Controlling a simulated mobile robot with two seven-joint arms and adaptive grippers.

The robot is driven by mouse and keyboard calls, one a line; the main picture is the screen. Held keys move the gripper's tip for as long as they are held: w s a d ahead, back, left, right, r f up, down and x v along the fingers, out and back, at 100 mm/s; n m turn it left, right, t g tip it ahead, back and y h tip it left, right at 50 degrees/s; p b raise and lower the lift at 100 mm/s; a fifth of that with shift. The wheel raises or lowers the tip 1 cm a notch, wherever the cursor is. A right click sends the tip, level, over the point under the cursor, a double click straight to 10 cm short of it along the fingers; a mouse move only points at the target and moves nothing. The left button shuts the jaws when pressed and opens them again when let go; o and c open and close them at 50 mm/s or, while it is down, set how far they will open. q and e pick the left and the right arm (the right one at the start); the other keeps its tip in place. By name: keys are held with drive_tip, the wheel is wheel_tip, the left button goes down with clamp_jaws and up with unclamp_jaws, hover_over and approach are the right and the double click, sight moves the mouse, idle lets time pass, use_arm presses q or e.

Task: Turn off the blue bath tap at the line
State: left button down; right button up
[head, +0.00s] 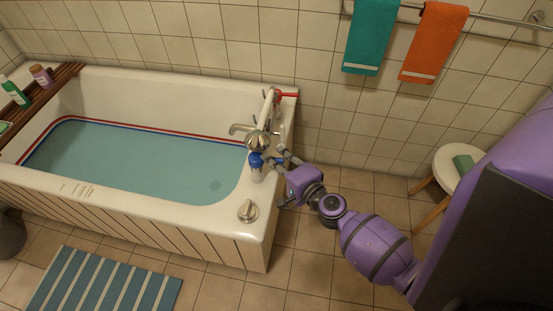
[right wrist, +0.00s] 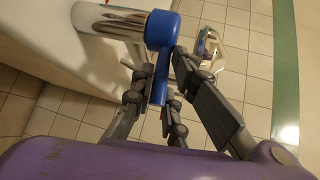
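The blue tap handle (head: 255,160) stands on the bath's right-hand rim. In the right wrist view the blue handle (right wrist: 159,30) has a lever pointing down the picture. My right gripper (head: 275,158) is at the handle, its fingers (right wrist: 160,85) on either side of the lever, with a narrow gap seen on the left; contact on the right is unclear. The chrome spout (head: 240,129) points over the bath; I make out no stream. The water (head: 140,160) lies close to the blue line (head: 180,135), with the red line just above. My left gripper is out of view.
A red tap handle (head: 288,95) is at the far end of the rim, and a round chrome knob (head: 247,211) at the near corner. A stool (head: 455,172) stands right. A striped mat (head: 105,285) lies in front. Teal and orange towels hang on the wall.

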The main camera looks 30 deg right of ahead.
drive_tip(key=shift+o, duration=1.4)
drive_tip(key=shift+f, duration=0.2)
drive_tip(key=shift+o, duration=0.4)
drive_tip(key=shift+r, duration=0.1)
drive_tip(key=shift+s, duration=0.3)
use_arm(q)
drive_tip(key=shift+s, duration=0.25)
use_arm(e)
drive_tip(key=v, duration=1.1)
drive_tip(key=shift+s+r, duration=0.2)
drive_tip(key=shift+s, duration=0.05)
